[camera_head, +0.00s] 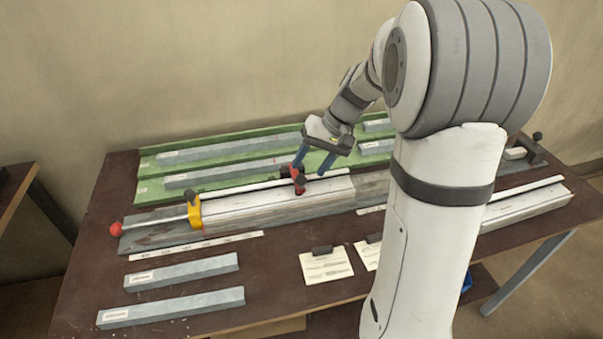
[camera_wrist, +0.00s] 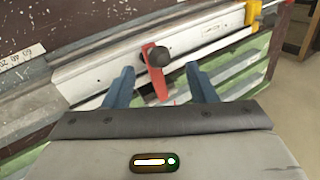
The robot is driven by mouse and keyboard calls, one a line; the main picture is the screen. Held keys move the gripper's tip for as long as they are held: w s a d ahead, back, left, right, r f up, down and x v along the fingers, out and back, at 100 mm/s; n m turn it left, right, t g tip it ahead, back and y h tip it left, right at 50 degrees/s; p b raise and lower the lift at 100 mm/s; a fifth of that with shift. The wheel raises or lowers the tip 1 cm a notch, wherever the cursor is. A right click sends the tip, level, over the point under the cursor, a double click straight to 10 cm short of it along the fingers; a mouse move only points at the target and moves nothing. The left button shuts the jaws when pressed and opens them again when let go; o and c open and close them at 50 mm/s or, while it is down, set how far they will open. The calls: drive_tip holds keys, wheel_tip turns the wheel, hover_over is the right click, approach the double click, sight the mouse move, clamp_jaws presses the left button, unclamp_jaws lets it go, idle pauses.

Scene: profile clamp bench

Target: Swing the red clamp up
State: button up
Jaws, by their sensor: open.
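The red clamp (camera_head: 299,180) stands at the rail on the bench, at the middle of the long pale profile (camera_head: 270,204). In the wrist view the red clamp (camera_wrist: 156,78) shows as a red arm with a dark round knob (camera_wrist: 158,56) at one end, lying across the white profile (camera_wrist: 110,73). My gripper (camera_head: 314,162) is above and behind the clamp, with its blue fingers pointing down. In the wrist view the fingers (camera_wrist: 162,84) are apart, one on each side of the red arm, with gaps visible. Nothing is held.
A yellow clamp (camera_head: 194,211) and a rod with a red ball (camera_head: 116,229) are at the profile's left end. A green rack (camera_head: 150,188) with grey bars lies behind. Loose grey bars (camera_head: 180,272) and paper cards (camera_head: 326,265) lie in front.

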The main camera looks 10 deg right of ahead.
sight(304, 176)
drive_tip(key=x, duration=0.5)
drive_tip(key=shift+a+f, duration=0.1)
drive_tip(key=shift+f, duration=0.3)
drive_tip(key=shift+c, duration=0.3)
drive_tip(key=shift+r, duration=0.15)
clamp_jaws()
